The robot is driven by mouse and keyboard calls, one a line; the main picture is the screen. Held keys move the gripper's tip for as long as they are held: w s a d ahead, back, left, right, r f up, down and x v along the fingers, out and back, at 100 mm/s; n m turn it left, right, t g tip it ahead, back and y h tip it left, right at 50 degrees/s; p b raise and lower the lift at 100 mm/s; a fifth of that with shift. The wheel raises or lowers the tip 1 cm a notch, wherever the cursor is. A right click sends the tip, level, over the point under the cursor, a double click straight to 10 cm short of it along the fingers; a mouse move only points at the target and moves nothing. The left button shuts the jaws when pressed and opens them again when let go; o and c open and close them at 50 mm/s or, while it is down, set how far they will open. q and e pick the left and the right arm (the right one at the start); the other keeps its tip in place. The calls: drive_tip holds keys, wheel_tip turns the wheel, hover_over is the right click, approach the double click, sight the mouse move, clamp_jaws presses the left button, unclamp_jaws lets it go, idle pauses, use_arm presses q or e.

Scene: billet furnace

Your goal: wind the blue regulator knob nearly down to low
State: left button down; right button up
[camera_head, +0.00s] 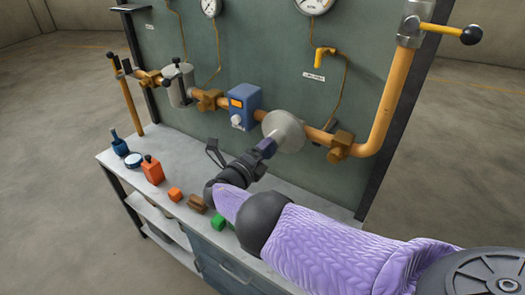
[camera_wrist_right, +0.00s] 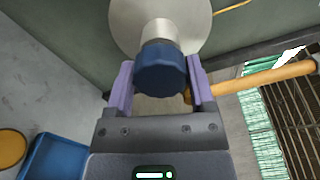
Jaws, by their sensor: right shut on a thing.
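The blue regulator knob (camera_wrist_right: 160,70) sits on a short metal stem in front of the round silver regulator body (camera_head: 284,130). The body also shows at the top of the right wrist view (camera_wrist_right: 185,22). My right gripper (camera_head: 266,147) reaches the knob from the front, with a purple finger on each side of it. It is shut on the knob, which the fingers largely hide in the head view. No low mark or pointer on the knob is visible. My left gripper is not in view.
An orange pipe (camera_head: 385,108) runs along the green panel (camera_head: 260,50), with a blue box (camera_head: 244,105) left of the regulator. A yellow-handled valve (camera_head: 322,57) is above right.

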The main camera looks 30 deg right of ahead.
drive_tip(key=shift+f, duration=0.2)
drive_tip(key=o, duration=1)
drive_tip(key=shift+o, duration=1.1)
drive_tip(key=shift+r, duration=0.1)
drive_tip(key=p+v, duration=0.3)
drive_tip(key=v, duration=0.7)
